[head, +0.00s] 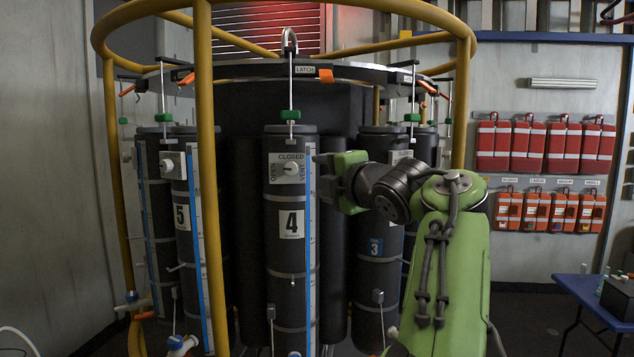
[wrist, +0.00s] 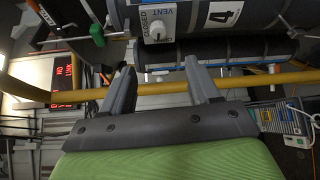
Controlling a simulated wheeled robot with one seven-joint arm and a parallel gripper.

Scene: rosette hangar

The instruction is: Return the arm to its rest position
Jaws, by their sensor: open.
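My green arm (head: 445,260) reaches up and to the left in the head view, in front of the rosette of dark grey bottles. My gripper (head: 328,172) is just right of bottle 4 (head: 291,253), near the height of its vent knob (head: 291,168). In the wrist view, my gripper (wrist: 163,82) has its two grey fingers spread apart with nothing between them. The vent knob also shows there (wrist: 157,30), beyond the fingers and apart from them. The knob's plate reads CLOSED at the top, OPEN at the left and VENT at the right.
A yellow tubular frame (head: 205,180) surrounds the bottles; one upright stands left of bottle 4. Bottle 3 (head: 376,270) is partly behind my arm. Red cases (head: 545,147) and orange cases (head: 550,211) hang on the right wall. A blue table (head: 595,292) stands at the lower right.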

